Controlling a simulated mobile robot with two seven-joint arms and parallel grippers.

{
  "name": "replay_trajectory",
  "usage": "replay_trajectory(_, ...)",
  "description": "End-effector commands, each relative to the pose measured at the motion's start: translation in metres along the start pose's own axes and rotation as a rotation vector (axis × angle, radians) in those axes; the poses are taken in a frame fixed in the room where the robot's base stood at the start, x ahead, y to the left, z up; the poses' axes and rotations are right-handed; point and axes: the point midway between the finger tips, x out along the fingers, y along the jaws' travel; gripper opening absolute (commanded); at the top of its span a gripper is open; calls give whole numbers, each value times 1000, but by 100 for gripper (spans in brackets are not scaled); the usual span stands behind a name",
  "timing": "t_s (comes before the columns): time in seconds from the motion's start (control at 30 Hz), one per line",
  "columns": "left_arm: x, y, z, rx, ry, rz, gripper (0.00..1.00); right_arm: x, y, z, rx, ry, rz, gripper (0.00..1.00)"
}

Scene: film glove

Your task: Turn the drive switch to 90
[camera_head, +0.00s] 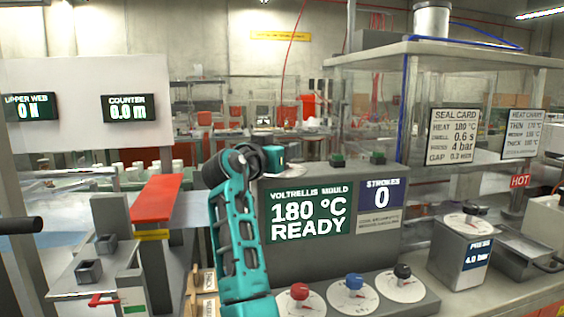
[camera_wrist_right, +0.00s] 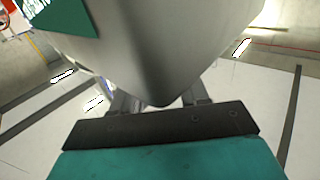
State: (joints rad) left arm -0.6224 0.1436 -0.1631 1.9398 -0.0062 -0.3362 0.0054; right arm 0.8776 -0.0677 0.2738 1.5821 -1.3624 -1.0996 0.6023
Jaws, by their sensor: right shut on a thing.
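My teal right arm rises through the middle of the head view, and its wrist end (camera_head: 273,158) reaches the top left of the grey cabinet. A pale dial plate (camera_head: 293,171) shows there, partly behind the wrist; I take it for the plate of the drive switch. The switch knob, its pointer and the numbers are hidden. In the right wrist view my right gripper (camera_wrist_right: 155,103) is mostly covered by a large grey and teal body close to the camera. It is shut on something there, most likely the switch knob. My left gripper is not in view.
Two green buttons (camera_head: 358,159) stand on the cabinet, right of my wrist. The display (camera_head: 310,211) reads 180 °C READY. Red, blue and black knobs (camera_head: 352,282) sit on dials below. A red-topped guard (camera_head: 158,198) stands left of my arm; a clear enclosure (camera_head: 430,95) stands right.

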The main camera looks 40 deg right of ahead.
Motion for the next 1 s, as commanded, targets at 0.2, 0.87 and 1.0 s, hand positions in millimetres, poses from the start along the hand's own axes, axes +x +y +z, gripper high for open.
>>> replay_trajectory(0.2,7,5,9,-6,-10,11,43,0,-1,2,-5,0,106,14)
replay_trajectory(0.87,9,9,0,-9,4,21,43,0,0,2,-5,-3,170,14)
replay_trajectory(1.0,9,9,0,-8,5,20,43,0,0,1,-4,-2,169,55)
